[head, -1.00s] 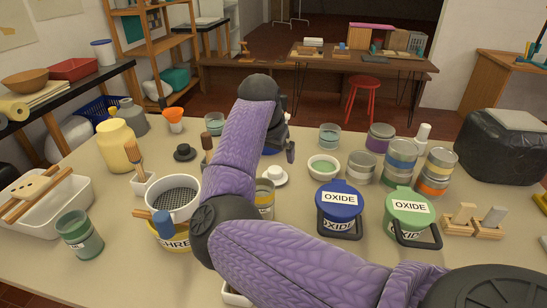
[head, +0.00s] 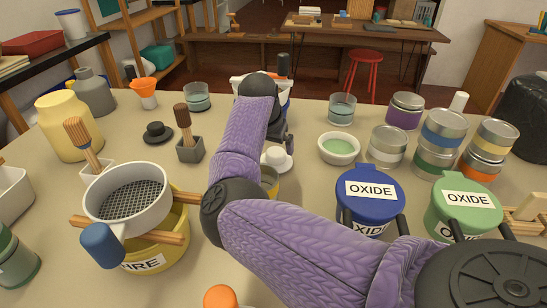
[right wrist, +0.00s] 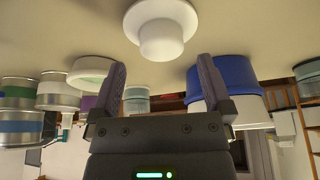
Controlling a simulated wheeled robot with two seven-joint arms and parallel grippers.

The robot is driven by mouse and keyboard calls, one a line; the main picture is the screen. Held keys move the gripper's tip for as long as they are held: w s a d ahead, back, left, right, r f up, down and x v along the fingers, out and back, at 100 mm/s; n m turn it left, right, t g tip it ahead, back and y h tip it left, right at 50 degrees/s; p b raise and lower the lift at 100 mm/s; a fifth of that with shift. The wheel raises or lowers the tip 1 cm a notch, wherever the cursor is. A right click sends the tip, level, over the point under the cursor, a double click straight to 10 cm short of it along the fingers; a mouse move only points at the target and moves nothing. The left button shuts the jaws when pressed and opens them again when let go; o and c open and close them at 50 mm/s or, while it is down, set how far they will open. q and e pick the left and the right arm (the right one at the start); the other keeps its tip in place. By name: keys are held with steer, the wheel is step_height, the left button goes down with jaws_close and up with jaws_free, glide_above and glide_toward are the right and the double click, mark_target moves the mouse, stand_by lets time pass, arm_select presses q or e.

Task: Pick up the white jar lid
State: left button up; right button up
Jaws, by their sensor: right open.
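The white jar lid (head: 277,159) lies on the table, a round disc with a thick central knob. My right gripper (head: 288,141) is just beyond it in the head view, partly hidden by my purple-sleeved arm. In the right wrist view, the white lid (right wrist: 158,32) shows at the top centre, its knob toward my gripper. My open right gripper (right wrist: 162,85) has one finger to each side of the knob's line, empty and apart from the lid. My left gripper is not in view.
A yellow pot (head: 270,181) stands close before the lid, partly hidden by my arm. A green-filled bowl (head: 339,149) and a blue OXIDE tub (head: 370,197) stand to the right. A black lid (head: 157,132) and a grey brush block (head: 191,149) are to the left.

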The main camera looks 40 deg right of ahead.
mark_target(275, 152)
steer(key=b+x, duration=0.1)
steer(key=x, duration=0.3)
steer(key=shift+a+f+b, duration=0.1)
steer(key=shift+f+b, duration=0.05)
steer(key=shift+b, duration=0.25)
steer(key=shift+w+f, duration=0.1)
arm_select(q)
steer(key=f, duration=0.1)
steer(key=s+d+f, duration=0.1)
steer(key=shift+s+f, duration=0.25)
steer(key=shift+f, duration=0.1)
